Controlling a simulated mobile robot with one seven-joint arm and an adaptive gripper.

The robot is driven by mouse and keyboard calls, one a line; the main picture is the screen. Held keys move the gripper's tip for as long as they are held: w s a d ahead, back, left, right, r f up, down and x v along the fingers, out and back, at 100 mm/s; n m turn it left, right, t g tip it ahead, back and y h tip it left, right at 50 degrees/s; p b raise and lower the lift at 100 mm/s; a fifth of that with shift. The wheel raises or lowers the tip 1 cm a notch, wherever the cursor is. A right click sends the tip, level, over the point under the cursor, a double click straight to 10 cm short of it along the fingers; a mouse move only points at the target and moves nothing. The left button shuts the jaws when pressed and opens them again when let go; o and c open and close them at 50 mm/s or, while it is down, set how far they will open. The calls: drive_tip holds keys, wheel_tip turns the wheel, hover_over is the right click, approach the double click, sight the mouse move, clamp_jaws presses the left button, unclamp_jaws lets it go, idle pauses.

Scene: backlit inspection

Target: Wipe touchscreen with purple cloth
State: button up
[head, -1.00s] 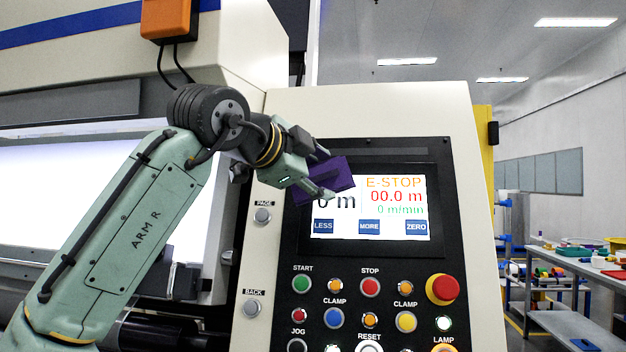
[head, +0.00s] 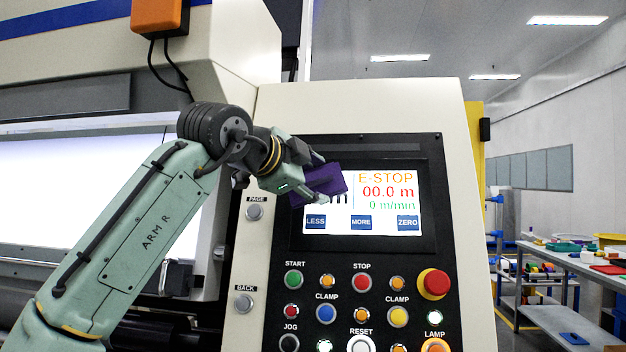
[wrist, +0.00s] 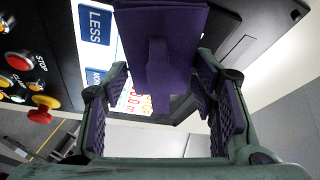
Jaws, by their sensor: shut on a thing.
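My gripper (head: 308,190) is shut on the purple cloth (head: 324,180), which looks like a folded pad. The cloth lies over the upper left part of the lit touchscreen (head: 385,200) and hides part of its readout. I cannot tell whether the cloth touches the glass. In the wrist view the cloth (wrist: 165,55) sits between the two fingers, with the touchscreen (wrist: 98,28) behind it to the left. The screen shows E-STOP, 00.0 m and blue LESS, MORE and ZERO keys.
Below the screen are several push buttons and a red emergency-stop button (head: 433,283). The PAGE button (head: 255,211) and BACK button (head: 244,302) sit at the panel's left edge. An orange box (head: 157,15) with cables hangs above my arm. A cluttered bench (head: 590,262) stands at the right.

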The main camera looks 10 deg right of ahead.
sight(337, 183)
drive_tip(key=shift+w+d+f, duration=0.2)
drive_tip(key=shift+w, duration=0.25)
drive_tip(key=shift+w+d+f, duration=0.15)
drive_tip(key=shift+w, duration=0.25)
idle(0.3)
drive_tip(key=shift+d, duration=0.1)
drive_tip(key=shift+s+d, duration=0.3)
drive_tip(key=shift+d, duration=0.3)
drive_tip(key=shift+s+d, duration=0.3)
drive_tip(key=shift+d, duration=0.3)
drive_tip(key=shift+s+d, duration=0.3)
drive_tip(key=shift+d, duration=0.3)
drive_tip(key=shift+s+d, duration=0.3)
drive_tip(key=shift+d, duration=0.55)
drive_tip(key=shift+s+d, duration=0.25)
drive_tip(key=shift+d, duration=0.55)
drive_tip(key=shift+w+a, duration=0.5)
drive_tip(key=shift+a, duration=0.7)
drive_tip(key=shift+w+a, duration=0.5)
drive_tip(key=shift+a, duration=0.65)
drive_tip(key=shift+w+a, duration=0.5)
drive_tip(key=shift+a, duration=0.7)
drive_tip(key=shift+s+a+r, duration=0.35)
drive_tip(key=shift+s, duration=0.5)
drive_tip(key=shift+s+a+r, duration=0.35)
drive_tip(key=shift+s+r, duration=0.05)
drive_tip(key=shift+s, duration=0.5)
drive_tip(key=shift+s+a+r, duration=0.35)
drive_tip(key=shift+s, duration=0.5)
